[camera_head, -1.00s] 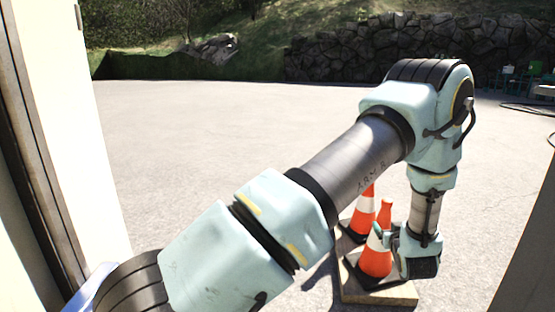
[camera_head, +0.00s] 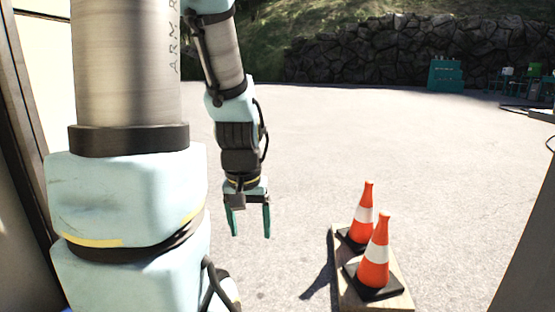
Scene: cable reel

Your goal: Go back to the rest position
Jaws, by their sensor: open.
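My gripper (camera_head: 250,222) hangs down near the middle of the head view. Its two green fingers are apart and nothing is between them. It is to the left of two orange and white traffic cones, clear of both. The near cone (camera_head: 376,258) and the far cone (camera_head: 362,217) stand upright on black bases. My arm fills much of the left side of the view.
The cones stand on a low wooden board (camera_head: 346,293) at the lower right. Open pavement (camera_head: 340,130) lies ahead. A stone wall (camera_head: 380,55) and teal crates (camera_head: 445,76) stand far back.

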